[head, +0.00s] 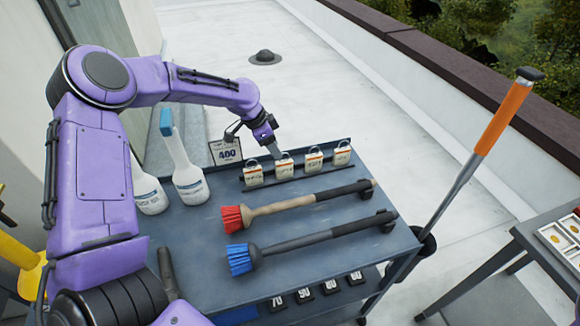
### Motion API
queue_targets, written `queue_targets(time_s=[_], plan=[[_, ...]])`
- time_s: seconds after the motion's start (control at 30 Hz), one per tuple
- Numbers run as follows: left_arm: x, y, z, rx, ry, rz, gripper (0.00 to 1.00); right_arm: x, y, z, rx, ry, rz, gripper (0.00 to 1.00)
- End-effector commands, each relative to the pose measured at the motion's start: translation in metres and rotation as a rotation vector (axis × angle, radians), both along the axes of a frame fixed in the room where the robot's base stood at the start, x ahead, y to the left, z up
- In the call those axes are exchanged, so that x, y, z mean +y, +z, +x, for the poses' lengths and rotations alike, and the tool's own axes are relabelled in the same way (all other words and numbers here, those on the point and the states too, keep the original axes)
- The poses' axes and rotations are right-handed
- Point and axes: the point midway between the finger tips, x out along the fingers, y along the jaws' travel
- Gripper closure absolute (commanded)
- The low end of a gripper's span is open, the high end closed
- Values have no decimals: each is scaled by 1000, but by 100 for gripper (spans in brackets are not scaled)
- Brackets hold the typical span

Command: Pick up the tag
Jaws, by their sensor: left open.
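Several small cream tags with orange bands and wire loops on top stand in a row along a dark rack (297,180) at the back of the cart. They are the leftmost tag (254,174), the second tag (284,168), the third tag (314,159) and the rightmost tag (342,154). My left gripper (275,151) is open and points down just behind the second tag, near its loop. It looks empty. I cannot tell whether it touches the tag.
An orange-handled tool (500,118) stands at the right. Another table (535,245) is at the far right.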

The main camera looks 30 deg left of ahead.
Motion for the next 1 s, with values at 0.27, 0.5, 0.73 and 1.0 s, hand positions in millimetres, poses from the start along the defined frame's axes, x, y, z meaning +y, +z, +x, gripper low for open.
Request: queue_targets(time_s=[0.27,0.5,0.73,1.0], plan=[[-14,-35,12,5,-2,1,52,0,10,-1,2,0,0,52],[-28,-69,21,0,1,1,52,0,19,0,1,0,1,52],[-29,-72,22,-1,0,0,52,0,19,0,1,0,1,52],[-28,-72,22,0,1,0,100,0,19,0,1,0,0,52]])
